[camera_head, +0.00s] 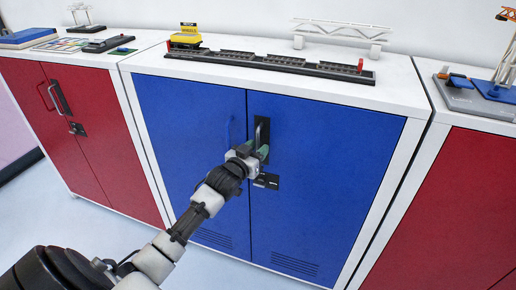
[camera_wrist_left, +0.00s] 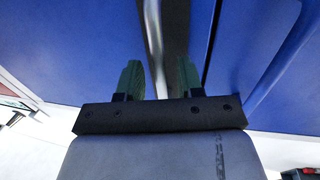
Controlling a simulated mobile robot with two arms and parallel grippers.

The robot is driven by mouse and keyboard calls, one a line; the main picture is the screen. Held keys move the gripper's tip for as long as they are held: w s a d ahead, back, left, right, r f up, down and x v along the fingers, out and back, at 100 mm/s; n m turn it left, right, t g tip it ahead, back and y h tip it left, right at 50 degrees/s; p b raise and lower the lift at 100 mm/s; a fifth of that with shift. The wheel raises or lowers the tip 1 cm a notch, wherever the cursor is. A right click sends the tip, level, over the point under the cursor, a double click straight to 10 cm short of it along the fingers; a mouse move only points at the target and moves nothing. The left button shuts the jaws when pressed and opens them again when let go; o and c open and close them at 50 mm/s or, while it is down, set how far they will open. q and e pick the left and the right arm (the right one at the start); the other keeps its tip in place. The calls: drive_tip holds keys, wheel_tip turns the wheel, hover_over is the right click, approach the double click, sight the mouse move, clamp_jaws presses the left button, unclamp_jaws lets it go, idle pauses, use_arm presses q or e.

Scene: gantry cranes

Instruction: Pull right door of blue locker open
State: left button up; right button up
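The blue locker's right door (camera_head: 335,165) looks closed, level with the left door (camera_head: 185,130). Its upright metal handle (camera_head: 264,128) sits on a dark plate near the seam between the doors. My left gripper (camera_head: 257,152) is at the lower part of this handle. In the left wrist view, the two green-padded fingers of the left gripper (camera_wrist_left: 160,80) stand apart, with the handle (camera_wrist_left: 154,40) between them. Gaps show on both sides of the handle. My right gripper is in neither view.
A dark latch plate (camera_head: 266,181) sits just below the handle. Red lockers stand at left (camera_head: 85,125) and right (camera_head: 455,205). A model track (camera_head: 275,65) with a yellow block (camera_head: 186,36) lies on the blue locker's top. White floor (camera_head: 60,215) in front looks clear.

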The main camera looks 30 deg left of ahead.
use_arm(q)
drive_tip(key=shift+w, duration=0.45)
drive_tip(key=shift+c, duration=0.3)
clamp_jaws()
drive_tip(key=shift+s, duration=0.15)
